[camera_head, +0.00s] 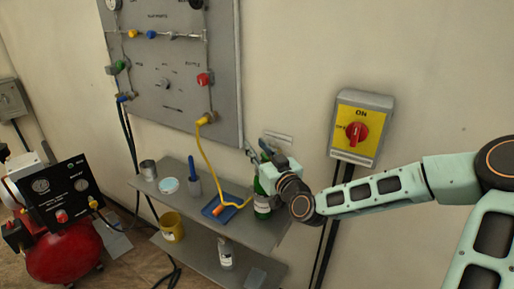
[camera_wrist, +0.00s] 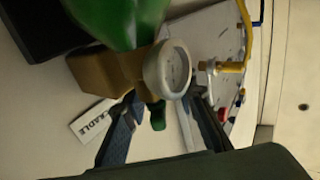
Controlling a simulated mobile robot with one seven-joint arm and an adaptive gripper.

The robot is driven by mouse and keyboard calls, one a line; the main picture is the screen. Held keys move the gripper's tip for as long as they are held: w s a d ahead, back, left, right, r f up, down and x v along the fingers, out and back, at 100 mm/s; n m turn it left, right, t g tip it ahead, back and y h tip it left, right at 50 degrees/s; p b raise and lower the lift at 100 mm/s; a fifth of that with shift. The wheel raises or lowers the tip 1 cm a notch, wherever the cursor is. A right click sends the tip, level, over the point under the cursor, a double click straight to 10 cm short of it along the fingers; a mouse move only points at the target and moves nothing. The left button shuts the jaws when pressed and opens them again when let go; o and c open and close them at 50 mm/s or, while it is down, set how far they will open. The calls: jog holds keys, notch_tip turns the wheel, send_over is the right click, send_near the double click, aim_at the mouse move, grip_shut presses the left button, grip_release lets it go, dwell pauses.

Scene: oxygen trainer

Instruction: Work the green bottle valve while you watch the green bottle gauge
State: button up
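The green bottle (camera_head: 262,203) stands at the right end of the upper grey shelf in the head view. In the wrist view the bottle (camera_wrist: 118,22) fills the top, with a brass valve body (camera_wrist: 108,72) on it. The round bottle gauge (camera_wrist: 172,68) faces my wrist camera; its reading is too small to tell. The small green valve knob (camera_wrist: 157,116) sits below the gauge, between the fingers of my gripper (camera_wrist: 163,127). The fingers are apart, with gaps beside the knob. In the head view my gripper (camera_head: 259,156) is at the bottle's top and hides the valve.
A grey wall panel (camera_head: 175,75) with knobs and a yellow hose (camera_head: 208,158) is behind. The shelf (camera_head: 150,189) holds a blue tray (camera_head: 215,212), a can and cups. A yellow switch box (camera_head: 360,128) is right. A red compressor (camera_head: 65,255) stands left.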

aim_at(278, 142)
jog(key=shift+c, duration=0.2)
grip_shut()
jog(key=shift+h+b, duration=0.3)
jog(key=shift+b, duration=0.1)
jog(key=m+h+b, duration=0.1)
jog(key=h+b, duration=0.1)
jog(key=d+m+t+h+b, duration=0.1)
jog(key=m+h+b, duration=0.1)
jog(key=h+b, duration=0.1)
jog(key=d+m+t+h+b, duration=0.1)
jog(key=m+h+b, duration=0.1)
jog(key=shift+w+h+b, duration=0.3)
jog(key=m+h+b, duration=0.1)
jog(key=h, duration=0.1)
jog(key=d+m+h, duration=0.1)
jog(key=m+h, duration=0.1)
jog(key=shift+b, duration=0.35)
jog(key=shift+s+d+m+g+h, duration=0.1)
jog(key=shift+d+m+g+h, duration=0.3)
jog(key=shift+m+h, duration=0.5)
jog(key=shift+s+d+m+g+h, duration=0.1)
jog(key=shift+d+m+g+h, duration=0.35)
jog(key=shift+h, duration=0.75)
